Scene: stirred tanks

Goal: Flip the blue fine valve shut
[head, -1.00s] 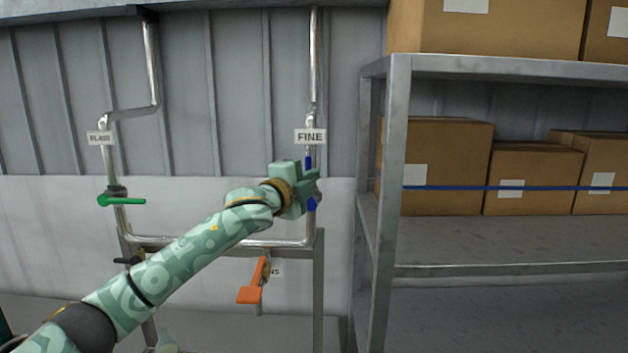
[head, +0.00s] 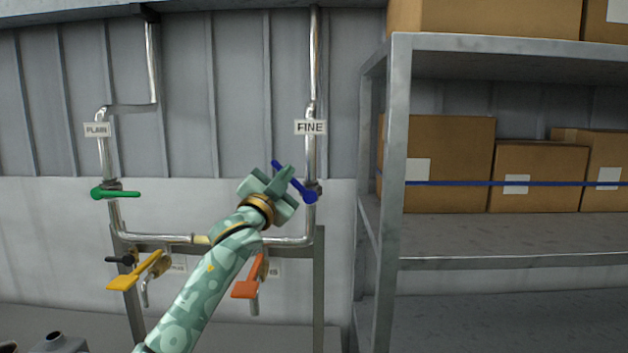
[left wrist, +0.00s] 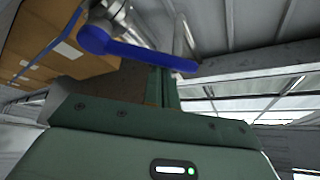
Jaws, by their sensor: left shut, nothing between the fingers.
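The blue fine valve (head: 310,194) sits on the right-hand vertical pipe, below the sign reading FINE (head: 310,127). Its blue handle slants up and to the left from the pivot, partway between along the pipe and across it. My left gripper (head: 288,174) is shut and empty, with its fingertips at the handle's left side in the head view; I cannot tell whether they touch it. The left wrist view shows the blue handle (left wrist: 140,54) just beyond the shut fingers (left wrist: 161,88). My right gripper is not in view.
A green-handled valve (head: 116,194) is on the left pipe under the PLAIN sign (head: 97,130). Yellow (head: 138,272) and orange (head: 247,287) handles hang below the cross pipe. A metal shelf post (head: 389,200) and boxes (head: 448,160) stand to the right.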

